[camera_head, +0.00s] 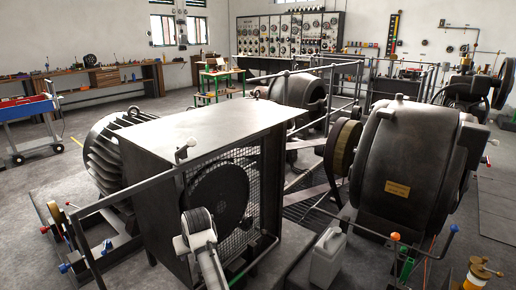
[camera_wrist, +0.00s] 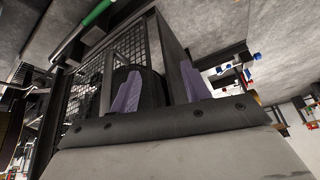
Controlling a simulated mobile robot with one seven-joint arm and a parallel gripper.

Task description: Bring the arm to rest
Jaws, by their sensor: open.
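My arm (camera_head: 205,246), pale with a dark joint, rises from the bottom edge in the head view. It stands in front of the mesh-sided guard (camera_head: 245,195) of a belt machine. My gripper (camera_wrist: 160,78) shows in the wrist view as two purple fingers spread apart, with nothing between them. Behind the fingers are the guard's mesh (camera_wrist: 95,88) and a dark panel (camera_wrist: 172,55); I cannot tell how close they are. I cannot make out the fingers in the head view.
A large dark dynamo (camera_head: 405,165) stands to the right, a ribbed motor (camera_head: 105,155) to the left. Railings, a white canister (camera_head: 327,258) and levers with coloured knobs (camera_head: 395,237) crowd the front. Open floor (camera_head: 45,170) lies at the left. A blue cart (camera_head: 30,112) stands beyond.

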